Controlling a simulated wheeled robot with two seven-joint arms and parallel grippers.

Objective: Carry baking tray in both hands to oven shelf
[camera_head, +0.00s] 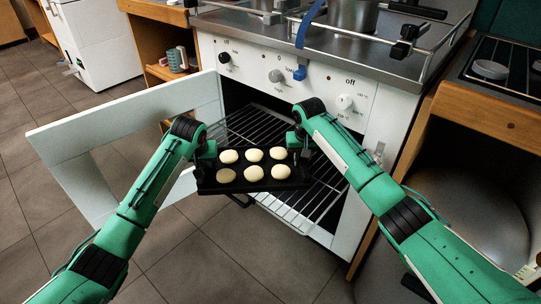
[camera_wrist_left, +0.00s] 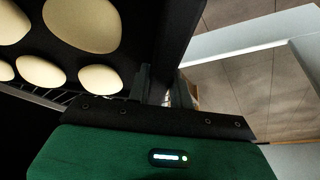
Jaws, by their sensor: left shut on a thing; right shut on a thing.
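A dark baking tray (camera_head: 238,187) with several pale round dough pieces (camera_head: 253,173) is held level between my two grippers in front of the oven. My left gripper (camera_head: 204,158) is shut on the tray's left side. My right gripper (camera_head: 303,152) is shut on its right side; its fingers are partly hidden by the arm. In the left wrist view, dough pieces (camera_wrist_left: 82,24) lie on the tray beside the fingers. The oven shelf (camera_head: 320,200), a wire rack, shows behind, below and right of the tray. The tray hides part of it.
The white oven door (camera_head: 60,135) hangs open at the left, close to my left arm. The oven front with its knobs (camera_head: 276,76) stands above the opening. A wooden cabinet (camera_head: 485,112) is at the right. Tiled floor (camera_head: 200,270) is clear below.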

